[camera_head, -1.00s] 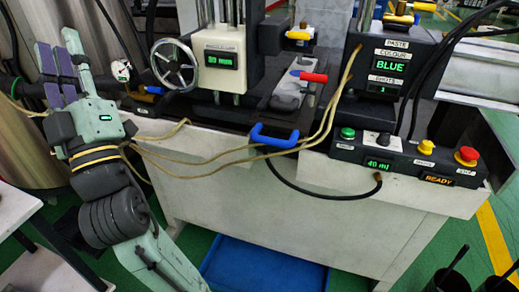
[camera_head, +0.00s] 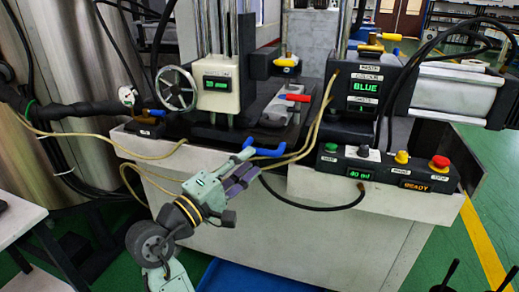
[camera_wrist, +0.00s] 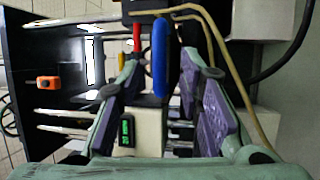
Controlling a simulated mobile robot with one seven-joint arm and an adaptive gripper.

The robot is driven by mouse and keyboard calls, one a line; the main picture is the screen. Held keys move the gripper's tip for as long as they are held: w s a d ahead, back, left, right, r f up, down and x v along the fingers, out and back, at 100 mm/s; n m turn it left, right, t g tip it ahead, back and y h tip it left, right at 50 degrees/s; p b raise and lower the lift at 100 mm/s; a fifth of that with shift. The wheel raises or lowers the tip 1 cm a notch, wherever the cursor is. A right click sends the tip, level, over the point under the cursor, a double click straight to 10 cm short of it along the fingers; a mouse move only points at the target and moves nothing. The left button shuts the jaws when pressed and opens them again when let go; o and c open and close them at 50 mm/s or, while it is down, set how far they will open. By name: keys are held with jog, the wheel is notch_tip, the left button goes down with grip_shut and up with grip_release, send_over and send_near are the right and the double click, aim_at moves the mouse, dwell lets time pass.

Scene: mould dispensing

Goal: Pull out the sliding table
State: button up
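The sliding table (camera_head: 217,134) is a dark plate on the white machine bench, below the press. Its blue handle (camera_head: 268,152) sticks out at the front edge; the wrist view also shows the handle (camera_wrist: 160,58) as an upright blue bar. My gripper (camera_head: 249,160), with purple finger pads, is just in front of the handle's left part. In the wrist view my gripper (camera_wrist: 160,75) is open, its fingers on either side of the handle's line with visible gaps. I cannot tell how far the handle reaches between the fingertips.
A grey mould (camera_head: 277,112) with a red-handled lever (camera_head: 296,97) sits on the table. Yellowish hoses (camera_head: 312,135) hang close to the handle's right. A control box (camera_head: 385,168) stands on the right. A blue bin (camera_head: 250,278) lies on the floor below.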

aim_at(261, 151)
jog(key=x, duration=0.5)
jog(key=shift+w+d+p, duration=0.15)
jog(key=shift+p, duration=0.25)
jog(key=shift+c, duration=0.5)
grip_shut()
